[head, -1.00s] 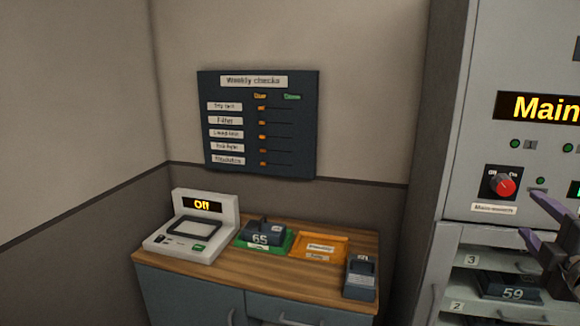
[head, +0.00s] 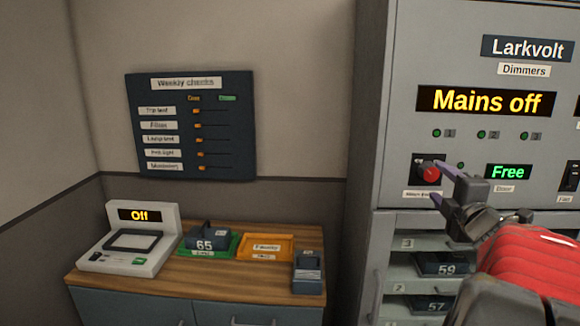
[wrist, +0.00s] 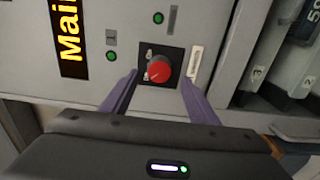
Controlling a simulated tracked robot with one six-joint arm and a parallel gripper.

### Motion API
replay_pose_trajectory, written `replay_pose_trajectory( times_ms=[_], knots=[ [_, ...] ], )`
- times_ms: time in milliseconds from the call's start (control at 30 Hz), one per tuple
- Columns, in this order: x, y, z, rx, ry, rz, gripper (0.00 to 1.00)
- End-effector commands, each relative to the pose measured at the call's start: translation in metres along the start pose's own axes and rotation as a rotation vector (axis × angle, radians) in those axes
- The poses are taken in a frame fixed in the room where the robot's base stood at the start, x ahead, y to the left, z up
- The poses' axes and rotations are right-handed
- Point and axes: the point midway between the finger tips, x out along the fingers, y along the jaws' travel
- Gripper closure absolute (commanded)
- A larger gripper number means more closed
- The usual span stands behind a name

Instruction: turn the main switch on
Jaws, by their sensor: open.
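The main switch (head: 431,173) is a red rotary knob on a black plate at the lower left of the grey dimmer cabinet (head: 380,100). The display (head: 487,101) above it reads "Mains off". My gripper (head: 443,184) is open, its purple fingers at the knob's right in the head view. In the wrist view the red knob (wrist: 159,69) sits ahead of and between the two finger tips of my gripper (wrist: 157,78), with a finger on either side. I cannot tell whether the fingers touch it. The knob's label is partly hidden in the head view.
A green "Free" door display (head: 508,172) and a black switch (head: 572,176) are right of the knob. Shelves with numbered units, including 59 (head: 440,264), lie below. A wooden-topped bench (head: 200,285) stands left, and a weekly checks board (head: 192,124) hangs above.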

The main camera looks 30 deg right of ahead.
Motion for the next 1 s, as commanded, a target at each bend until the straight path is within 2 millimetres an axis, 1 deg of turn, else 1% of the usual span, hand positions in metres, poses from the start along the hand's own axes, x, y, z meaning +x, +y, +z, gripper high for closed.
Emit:
replay_pose_trajectory(
  times_ms=[33, 200, 400, 533, 767, 867, 1000],
  knots=[
    [0.008, 0.0, 0.0, 0.0, 0.002, 0.0, 0.46],
    [0.03, -0.001, -0.001, 0.001, 0.002, -0.001, 0.46],
    [0.049, 0.0, -0.001, 0.0, 0.001, 0.0, 0.46],
    [0.053, 0.0, -0.001, -0.001, 0.001, 0.0, 0.46],
    [0.054, 0.0, -0.001, -0.001, 0.001, 0.0, 0.46],
    [0.053, 0.0, -0.001, -0.001, 0.002, 0.0, 0.51],
    [0.053, 0.0, -0.001, -0.001, 0.002, 0.0, 0.61]
  ],
)
